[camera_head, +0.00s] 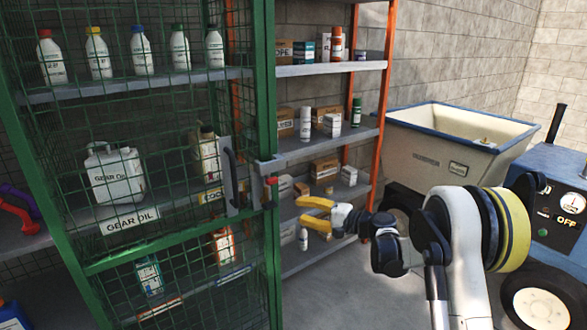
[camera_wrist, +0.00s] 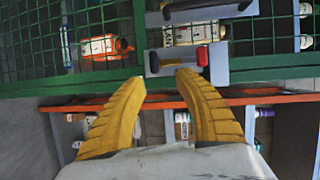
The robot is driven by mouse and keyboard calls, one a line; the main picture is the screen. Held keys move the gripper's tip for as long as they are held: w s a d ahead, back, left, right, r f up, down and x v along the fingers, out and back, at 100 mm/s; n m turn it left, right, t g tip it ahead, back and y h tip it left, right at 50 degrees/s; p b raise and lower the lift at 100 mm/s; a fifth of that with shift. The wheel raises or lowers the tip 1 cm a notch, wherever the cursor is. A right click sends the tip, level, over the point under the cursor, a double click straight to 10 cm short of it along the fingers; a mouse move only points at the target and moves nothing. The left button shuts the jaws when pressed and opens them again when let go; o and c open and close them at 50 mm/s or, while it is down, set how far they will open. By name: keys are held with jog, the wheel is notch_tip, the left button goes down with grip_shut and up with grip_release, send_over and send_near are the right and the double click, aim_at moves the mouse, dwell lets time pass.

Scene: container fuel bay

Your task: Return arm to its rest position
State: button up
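My gripper (camera_head: 303,212) has yellow fingers and is in front of the orange-framed shelf, just right of the green mesh cage door (camera_head: 267,130). In the wrist view my gripper (camera_wrist: 160,85) has its two fingers spread apart with nothing between them. My arm is extended from the lower right toward the shelf, bent at the elbow. The cage door looks shut, with its dark handle (camera_head: 231,178) and latch plate to the left of my fingers. The latch plate (camera_wrist: 219,62) lies just beyond the fingertips in the wrist view; I cannot tell whether they touch.
Behind the mesh stand several bottles and a white gear oil jug (camera_head: 115,173). The open shelf (camera_head: 330,68) holds boxes and bottles. A blue-rimmed cart (camera_head: 455,140) and a blue wheeled machine (camera_head: 560,190) stand at the right, close to my arm. Bare floor shows below.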

jog(key=s+d+r+n+g+h, duration=0.1)
jog(key=s+r+n+h, duration=0.2)
jog(key=s, duration=0.7)
jog(key=s+d+r+g+h, duration=0.15)
jog(key=s+r+h, duration=0.35)
jog(key=s, duration=0.5)
jog(key=s+d+f+n+h, duration=0.1)
jog(key=s+d+f+h, duration=0.1)
jog(key=s+d, duration=0.4)
jog(key=s+d+f+n+h, duration=0.2)
jog(key=s+d, duration=0.4)
jog(key=s, duration=1.1)
jog(key=shift+h, duration=0.9)
jog(key=shift+s+t, duration=0.1)
jog(key=shift+t, duration=0.15)
